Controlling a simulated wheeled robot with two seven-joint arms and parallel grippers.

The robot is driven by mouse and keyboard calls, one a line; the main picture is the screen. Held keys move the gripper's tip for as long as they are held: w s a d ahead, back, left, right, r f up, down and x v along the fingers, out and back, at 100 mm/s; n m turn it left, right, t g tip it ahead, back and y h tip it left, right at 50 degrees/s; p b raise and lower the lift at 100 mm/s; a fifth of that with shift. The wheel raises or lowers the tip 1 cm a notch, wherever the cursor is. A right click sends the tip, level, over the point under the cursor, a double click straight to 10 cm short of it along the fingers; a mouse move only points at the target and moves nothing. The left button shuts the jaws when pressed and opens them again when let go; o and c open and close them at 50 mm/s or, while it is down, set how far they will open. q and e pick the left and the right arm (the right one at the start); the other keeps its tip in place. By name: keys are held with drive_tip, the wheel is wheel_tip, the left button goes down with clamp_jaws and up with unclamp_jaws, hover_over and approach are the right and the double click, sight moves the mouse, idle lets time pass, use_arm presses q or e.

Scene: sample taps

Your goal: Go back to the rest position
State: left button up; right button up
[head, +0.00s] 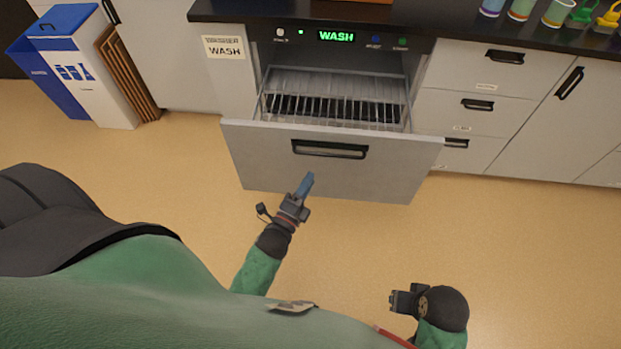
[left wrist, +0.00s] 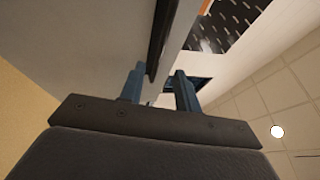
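My left gripper (head: 306,181) is in front of the pulled-out drawer front (head: 255,165) of the washer, below its dark handle (head: 329,149) in the head view. In the left wrist view its two blue fingers (left wrist: 160,86) stand apart with nothing clearly held between them. The dark handle edge (left wrist: 163,35) shows just beyond the fingertips; I cannot tell whether they touch it. My right gripper (head: 398,300) is low at the right, over the floor, and appears empty; its fingers are too small to judge.
The open washer drawer holds an empty-looking wire rack (head: 335,98), under a green WASH display (head: 336,36). Closed drawers (head: 470,115) stand at the right. A blue and white bin (head: 85,75) stands at the left. Cups (head: 522,8) sit on the dark counter. The floor (head: 500,240) is clear.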

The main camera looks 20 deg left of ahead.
idle(0.7)
use_arm(q)
drive_tip(key=s+a+f+n+g+y, duration=0.2)
drive_tip(key=f+n+g, duration=0.3)
drive_tip(key=n, duration=0.2)
drive_tip(key=s+a+f+n+g+y, duration=0.2)
drive_tip(key=f+n+g, duration=0.35)
drive_tip(key=n, duration=0.25)
drive_tip(key=s+d+r+n+g+h, duration=0.1)
drive_tip(key=s+d+r+g, duration=0.2)
drive_tip(key=s, duration=0.4)
drive_tip(key=s+d+r+n+g+h, duration=0.1)
drive_tip(key=s+d+r+g+h, duration=0.1)
drive_tip(key=s+d+r+g, duration=0.2)
drive_tip(key=s+d, duration=0.2)
drive_tip(key=s, duration=0.2)
drive_tip(key=shift+d+r+n, duration=0.15)
drive_tip(key=shift+d+n, duration=0.15)
drive_tip(key=shift+n, duration=0.1)
drive_tip(key=shift+s, duration=0.1)
